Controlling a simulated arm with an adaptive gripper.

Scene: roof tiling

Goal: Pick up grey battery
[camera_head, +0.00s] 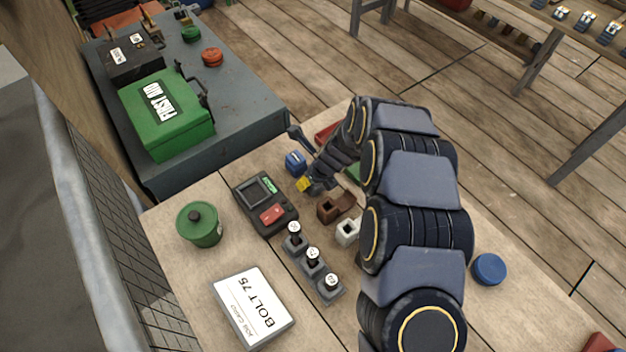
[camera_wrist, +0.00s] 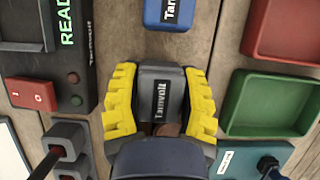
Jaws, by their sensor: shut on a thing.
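The grey battery (camera_wrist: 160,92), with a dark "Tarmvolt" label, sits between the yellow fingers of my gripper (camera_wrist: 161,80) in the wrist view. The fingers press on its left and right sides. In the head view, my gripper (camera_head: 307,184) is over the workbench beside the tester, and the grey battery is hidden there. I cannot tell whether it touches the bench. A blue battery (camera_wrist: 168,14) lies just beyond the fingers, and it also shows in the head view (camera_head: 295,162).
The tester (camera_head: 264,203) with a red switch stands left of my gripper. A brown block (camera_head: 328,208) and a white block (camera_head: 347,231) stand close by. A red tray (camera_wrist: 285,28) and a green tray (camera_wrist: 268,103) lie to the right.

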